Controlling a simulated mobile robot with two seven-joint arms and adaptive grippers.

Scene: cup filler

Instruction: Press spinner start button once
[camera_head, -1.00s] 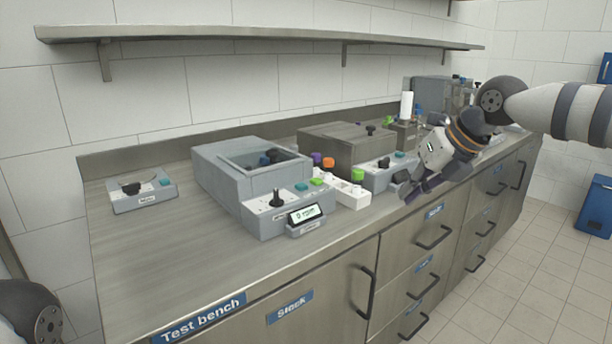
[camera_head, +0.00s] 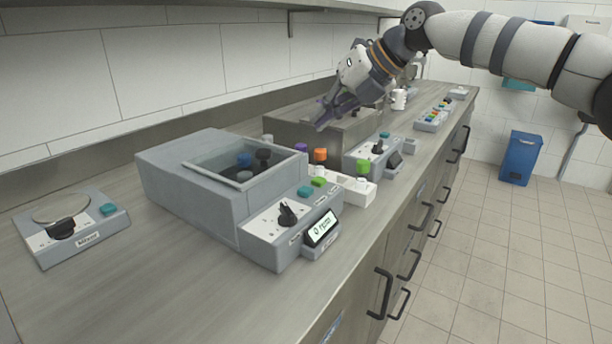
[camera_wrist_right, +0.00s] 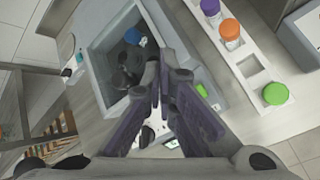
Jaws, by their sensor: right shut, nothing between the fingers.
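The spinner (camera_head: 180,200) is a grey box with a recessed window on top, standing on the bench. Its front panel carries a black knob (camera_head: 288,213), a teal button (camera_head: 304,191) and a green button (camera_head: 319,182). A tilted display (camera_head: 321,229) appears to read 0 rpm. No start label is readable. My right gripper (camera_head: 328,112) is shut and empty, in the air above and behind the panel. In the right wrist view, the shut fingers (camera_wrist_right: 165,62) lie over the spinner's edge, with the green button (camera_wrist_right: 201,90) just right of them; the teal button is hidden. My left gripper is out of view.
A white rack (camera_head: 357,196) with orange, purple and green capped vials stands right beside the spinner. A second knobbed device (camera_head: 372,150) and a grey box are behind it. A small device with a round plate (camera_head: 70,228) sits at left. The bench front left is clear.

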